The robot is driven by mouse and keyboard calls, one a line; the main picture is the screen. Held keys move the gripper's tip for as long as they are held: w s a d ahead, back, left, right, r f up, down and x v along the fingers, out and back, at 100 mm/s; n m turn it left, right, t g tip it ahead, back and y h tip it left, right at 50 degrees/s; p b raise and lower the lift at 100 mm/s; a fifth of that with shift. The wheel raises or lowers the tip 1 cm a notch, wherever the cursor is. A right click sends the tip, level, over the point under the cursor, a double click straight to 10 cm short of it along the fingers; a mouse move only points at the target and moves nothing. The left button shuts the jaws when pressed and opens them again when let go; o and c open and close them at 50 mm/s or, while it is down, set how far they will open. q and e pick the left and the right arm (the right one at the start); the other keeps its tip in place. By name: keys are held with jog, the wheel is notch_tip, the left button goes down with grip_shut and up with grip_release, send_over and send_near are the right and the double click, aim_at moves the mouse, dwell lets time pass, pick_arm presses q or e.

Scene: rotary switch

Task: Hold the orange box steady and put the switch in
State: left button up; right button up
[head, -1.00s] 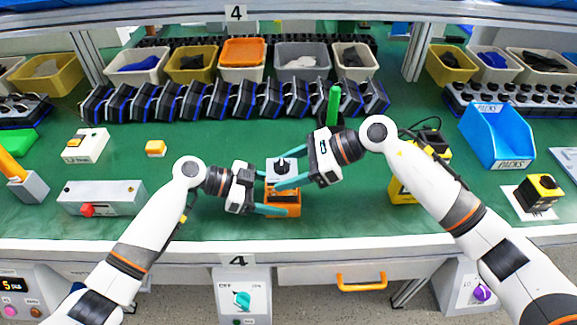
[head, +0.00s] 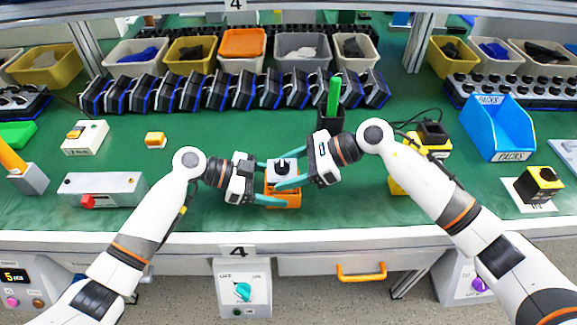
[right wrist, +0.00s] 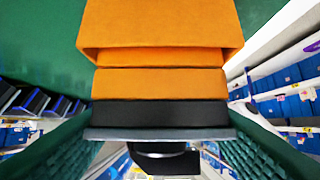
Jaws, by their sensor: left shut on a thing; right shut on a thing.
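The orange box (head: 284,200) stands on the green bench in the middle of the head view. My left gripper (head: 273,184) reaches in from the left, shut on the box. The switch (head: 283,169), with a pale grey plate and black knob, is upright directly over the box. My right gripper (head: 281,175) is shut on it from the right. In the right wrist view the switch's grey plate (right wrist: 160,134) and black layer (right wrist: 160,113) lie between the fingers, close against orange parts of the box (right wrist: 160,22). How deep the switch sits is hidden.
A grey box with a red knob (head: 103,190) lies left of my left arm. A small orange-topped block (head: 155,139) is behind it. A blue bin (head: 497,128) stands at the right. Black units (head: 190,93) line the back. The bench in front of the orange box is clear.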

jog(key=shift+f, duration=0.65)
jog(key=o, duration=1)
jog(key=shift+f, duration=0.1)
jog(key=shift+c, duration=0.2)
jog(key=shift+o, duration=0.6)
notch_tip(320, 180, up, 10)
jog(key=shift+r, duration=0.1)
pick_arm(q)
jog(key=o, duration=1.1)
